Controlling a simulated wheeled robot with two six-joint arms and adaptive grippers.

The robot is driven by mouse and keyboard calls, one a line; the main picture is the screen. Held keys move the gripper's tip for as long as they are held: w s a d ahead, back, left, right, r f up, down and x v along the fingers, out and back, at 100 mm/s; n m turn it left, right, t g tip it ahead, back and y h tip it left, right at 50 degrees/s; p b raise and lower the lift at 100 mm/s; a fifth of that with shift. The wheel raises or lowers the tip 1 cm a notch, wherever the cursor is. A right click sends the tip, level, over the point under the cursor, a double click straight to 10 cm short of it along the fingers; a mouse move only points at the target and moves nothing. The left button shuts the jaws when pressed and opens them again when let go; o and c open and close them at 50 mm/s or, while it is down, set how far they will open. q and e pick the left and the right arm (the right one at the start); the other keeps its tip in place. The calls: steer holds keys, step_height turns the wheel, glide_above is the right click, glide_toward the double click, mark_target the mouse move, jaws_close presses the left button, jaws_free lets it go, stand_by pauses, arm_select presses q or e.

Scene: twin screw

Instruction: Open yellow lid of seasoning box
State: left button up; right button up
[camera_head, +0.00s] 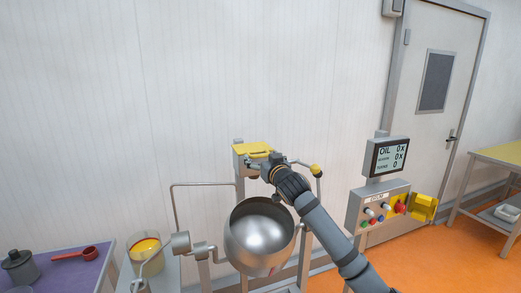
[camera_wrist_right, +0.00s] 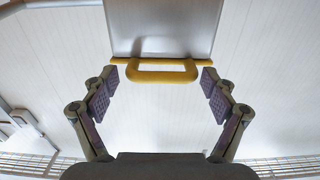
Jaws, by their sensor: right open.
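The seasoning box (camera_head: 241,161) is a grey metal box on the stand behind the steel pot. Its yellow lid (camera_head: 252,149) lies on top and looks closed. In the right wrist view the lid's yellow handle (camera_wrist_right: 162,77) is a looped bar below the grey box face. My right gripper (camera_wrist_right: 161,82) is open, with one padded finger on each side of the handle, apparently apart from it. In the head view the right gripper (camera_head: 272,159) is at the box's front right, its fingers partly hidden. My left gripper is not in view.
A control box (camera_head: 378,208) with a screen (camera_head: 387,157) stands to the right. A purple table (camera_head: 62,272) with a red scoop (camera_head: 75,254) and a container of yellow liquid (camera_head: 145,246) are at left.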

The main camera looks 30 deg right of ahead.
steer(key=shift+w+d, duration=0.1)
steer(key=shift+w, duration=0.6)
steer(key=c, duration=1.4)
steer(key=shift+r, duration=0.15)
